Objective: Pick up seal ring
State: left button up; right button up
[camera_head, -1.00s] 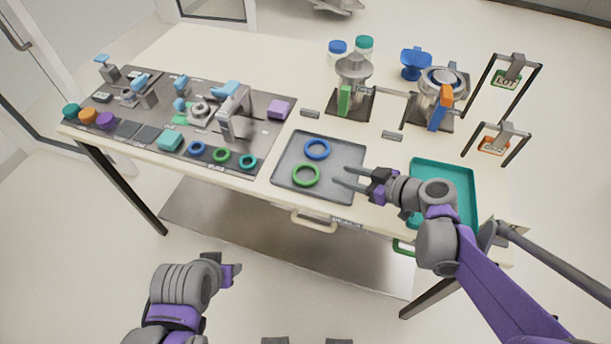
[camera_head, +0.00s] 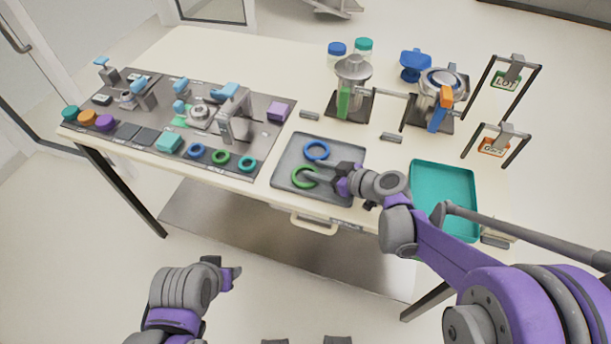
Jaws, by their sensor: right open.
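A blue seal ring (camera_head: 316,150) and a green seal ring (camera_head: 297,180) lie flat on the grey tray (camera_head: 285,169) at the front middle of the table. My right gripper (camera_head: 312,170) reaches in from the right over the tray, open. One finger is by the lower edge of the blue ring and the other overlaps the green ring in the picture. I cannot tell whether either finger touches a ring. My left gripper (camera_head: 230,277) hangs in front of the table at the lower left, away from the rings; its opening is not clear.
Smaller blue, green and teal rings (camera_head: 220,157) sit in a row on the dark mat at left. A teal tray (camera_head: 443,166) stands right of the grey tray, partly behind my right arm. Metal stands and jars (camera_head: 337,50) occupy the back.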

grip_shut()
jog(key=shift+r, duration=0.1)
dwell(0.3)
